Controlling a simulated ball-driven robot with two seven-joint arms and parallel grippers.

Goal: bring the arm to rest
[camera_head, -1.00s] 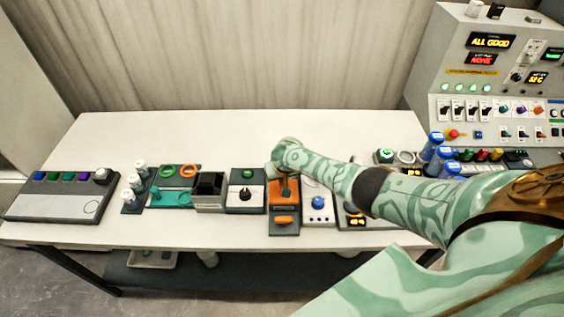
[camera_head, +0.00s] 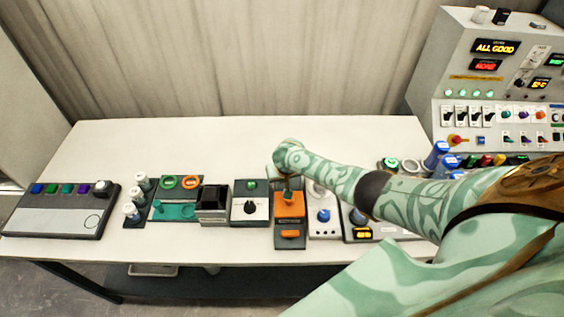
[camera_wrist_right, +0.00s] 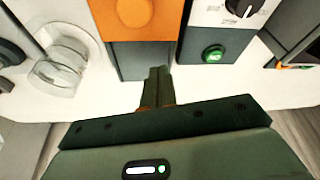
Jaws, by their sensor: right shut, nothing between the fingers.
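My right arm (camera_head: 345,180) comes in from the right in the head view and reaches over the bench. Its rounded end (camera_head: 289,156) is above the far end of the orange panel (camera_head: 290,211). My right gripper (camera_wrist_right: 158,72) shows in the wrist view, shut and empty, near the dark end of the orange panel (camera_wrist_right: 153,28). In the head view the arm end mostly hides this gripper. My left gripper is out of view.
The white bench (camera_head: 215,140) is clear behind the panels. Beside the orange panel are a black-knob panel (camera_head: 249,219) and a blue-knob panel (camera_head: 322,230). A clear glass (camera_wrist_right: 58,72) shows in the wrist view. A console (camera_head: 458,60) stands at the right.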

